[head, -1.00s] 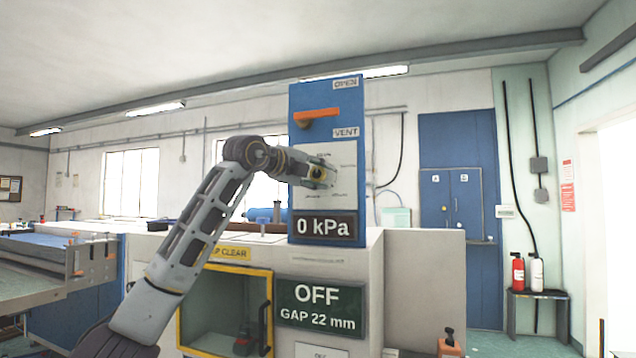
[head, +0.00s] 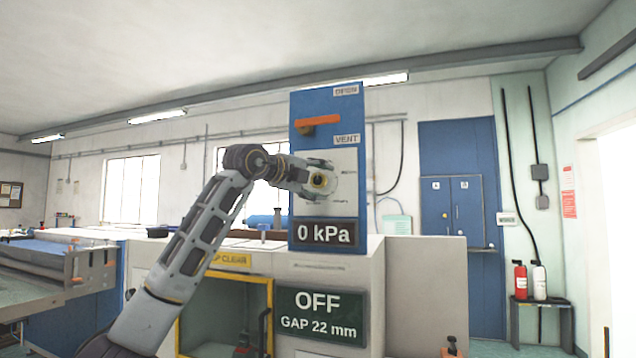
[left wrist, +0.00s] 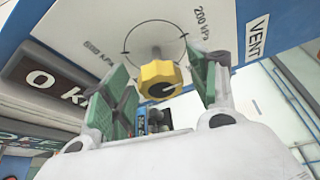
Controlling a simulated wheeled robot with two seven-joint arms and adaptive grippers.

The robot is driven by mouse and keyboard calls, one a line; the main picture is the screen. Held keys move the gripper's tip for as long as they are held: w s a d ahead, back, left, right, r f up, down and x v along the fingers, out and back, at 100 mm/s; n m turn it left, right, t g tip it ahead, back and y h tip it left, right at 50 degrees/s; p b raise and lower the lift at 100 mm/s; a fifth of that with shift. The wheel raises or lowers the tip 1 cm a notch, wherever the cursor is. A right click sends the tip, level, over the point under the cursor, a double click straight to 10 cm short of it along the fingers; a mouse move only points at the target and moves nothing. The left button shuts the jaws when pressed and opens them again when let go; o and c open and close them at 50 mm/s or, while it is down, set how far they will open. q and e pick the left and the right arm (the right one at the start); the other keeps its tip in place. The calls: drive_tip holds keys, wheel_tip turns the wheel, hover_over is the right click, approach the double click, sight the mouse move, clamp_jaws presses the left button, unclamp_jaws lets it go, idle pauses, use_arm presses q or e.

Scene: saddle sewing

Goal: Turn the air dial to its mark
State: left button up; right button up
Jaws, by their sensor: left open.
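The air dial is a yellow knob with a dark pointer line (left wrist: 160,79) on a white scale plate (head: 346,165) on the blue panel (head: 327,97). In the left wrist view the plate has a thin arc and a "200 kPa" label. A dark readout (head: 325,233) below shows "0 kPa". My left gripper (head: 322,181) is in front of the plate at the dial. In the left wrist view its green-padded fingers (left wrist: 163,90) are open, one on each side of the yellow knob, with gaps visible. My right gripper is not in view.
An orange lever (head: 318,120) sits above the dial, between "OPEN" and "VENT" labels. A green sign (head: 318,312) reads "OFF, GAP 22 mm". A yellow-framed window (head: 226,284) is in the machine front below my arm.

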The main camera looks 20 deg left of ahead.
use_arm(q)
drive_tip(key=v, duration=1.2)
idle(0.4)
drive_tip(key=shift+r, duration=0.1)
